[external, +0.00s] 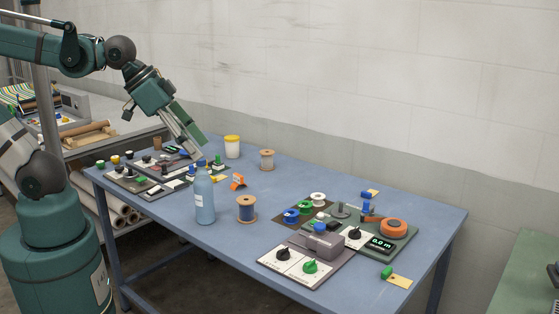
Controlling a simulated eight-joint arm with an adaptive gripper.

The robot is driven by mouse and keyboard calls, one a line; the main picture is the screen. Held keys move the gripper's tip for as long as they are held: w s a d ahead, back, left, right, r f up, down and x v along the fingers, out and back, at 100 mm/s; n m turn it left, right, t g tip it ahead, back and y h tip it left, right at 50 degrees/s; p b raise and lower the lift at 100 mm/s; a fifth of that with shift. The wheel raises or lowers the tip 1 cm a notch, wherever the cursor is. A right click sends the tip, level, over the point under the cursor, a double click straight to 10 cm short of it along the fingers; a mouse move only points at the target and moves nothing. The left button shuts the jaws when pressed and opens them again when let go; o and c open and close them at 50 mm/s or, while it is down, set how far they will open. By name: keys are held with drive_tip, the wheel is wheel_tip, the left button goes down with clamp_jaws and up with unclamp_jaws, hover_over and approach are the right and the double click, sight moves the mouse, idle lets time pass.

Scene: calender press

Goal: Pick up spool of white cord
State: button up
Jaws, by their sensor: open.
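A spool with wooden-coloured ends and pale cord (267,159), which looks like the spool of white cord, stands upright near the back edge of the blue table. My gripper (194,149) is to its left, pointing down over the left part of the table above a control panel. The gripper is apart from the spool and appears to hold nothing. The fingertips are small and partly overlap the panel's parts behind them.
A yellow-lidded white jar (232,147) stands left of the spool. Control panels (305,267) fill the right. The table behind the blue-cord spool is mostly clear.

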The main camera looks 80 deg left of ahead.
drive_tip(key=w+a+r+n+g+y, duration=0.1)
drive_tip(key=w+a+r+n, duration=0.15)
drive_tip(key=w+a, duration=0.45)
drive_tip(key=w+a+r+n+g, duration=0.1)
drive_tip(key=w+a+n, duration=0.2)
drive_tip(key=w+a, duration=0.4)
drive_tip(key=w+a+f+n+g, duration=0.25)
drive_tip(key=w+a+n, duration=0.4)
drive_tip(key=a, duration=0.85)
drive_tip(key=n+g+h, duration=0.1)
drive_tip(key=n+g, duration=0.1)
drive_tip(key=n, duration=0.5)
hover_over(267, 152)
drive_tip(key=f, duration=1.5)
drive_tip(key=f+p, duration=0.1)
drive_tip(key=f, duration=0.7)
drive_tip(key=shift+d, duration=0.35)
drive_tip(key=shift+a+f, duration=0.2)
drive_tip(key=shift+a, duration=0.05)
